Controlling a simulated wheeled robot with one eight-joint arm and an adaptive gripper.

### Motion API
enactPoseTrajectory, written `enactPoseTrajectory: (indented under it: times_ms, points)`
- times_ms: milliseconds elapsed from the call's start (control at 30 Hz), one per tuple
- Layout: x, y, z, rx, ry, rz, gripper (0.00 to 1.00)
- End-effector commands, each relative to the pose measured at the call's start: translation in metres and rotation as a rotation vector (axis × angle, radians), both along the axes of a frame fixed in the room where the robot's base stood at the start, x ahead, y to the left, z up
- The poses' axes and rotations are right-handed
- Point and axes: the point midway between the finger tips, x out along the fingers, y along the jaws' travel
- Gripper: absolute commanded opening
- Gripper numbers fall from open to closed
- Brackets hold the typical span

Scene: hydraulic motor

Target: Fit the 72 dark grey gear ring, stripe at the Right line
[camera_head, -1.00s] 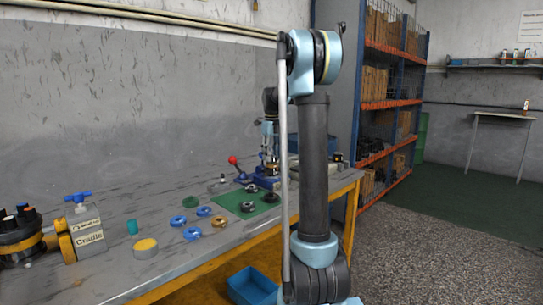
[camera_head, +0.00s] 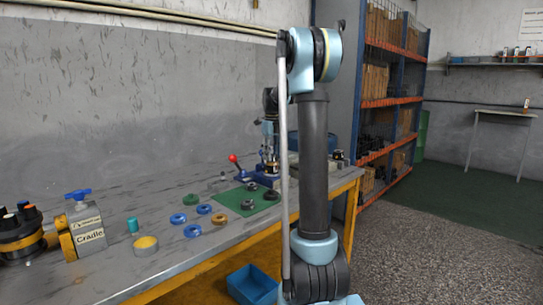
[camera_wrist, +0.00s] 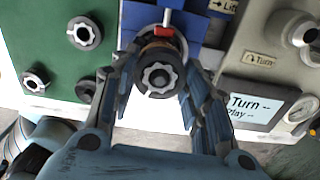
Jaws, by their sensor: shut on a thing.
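My gripper (camera_wrist: 160,82) is shut on a dark grey gear ring (camera_wrist: 159,91) with a toothed light bore, seen from above in the wrist view. The ring is over a brown-and-dark round part on the blue fixture (camera_wrist: 138,18). I cannot tell whether the ring touches that part. No stripe on the ring can be made out. A red pointer on a white bar (camera_wrist: 166,18) stands just beyond the ring. In the head view my gripper (camera_head: 269,163) is small, above the blue fixture (camera_head: 266,180) at the bench's far end.
Several loose rings lie on the green mat (camera_wrist: 58,52), left of the fixture. Right of it is a grey unit with a "Turn" screen (camera_wrist: 254,104). In the head view, blue rings (camera_head: 193,230), a red-knobbed lever (camera_head: 233,159) and a cradle block (camera_head: 86,228) stand on the bench.

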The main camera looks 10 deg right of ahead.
Motion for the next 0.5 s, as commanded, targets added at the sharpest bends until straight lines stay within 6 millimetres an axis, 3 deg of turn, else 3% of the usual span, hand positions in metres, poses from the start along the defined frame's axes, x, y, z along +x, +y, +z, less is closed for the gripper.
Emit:
enactPoseTrajectory:
  times_ms: [300,333,400,500]
  points:
    - [0.0000,-0.0001,-0.0002,0.000,0.000,0.000,0.08]
    - [0.0001,-0.0001,-0.0002,0.000,0.000,0.000,0.50]
    - [0.0000,-0.0002,-0.0002,0.000,0.000,0.000,0.65]
    - [0.0000,-0.0001,-0.0002,0.000,0.000,0.000,0.66]
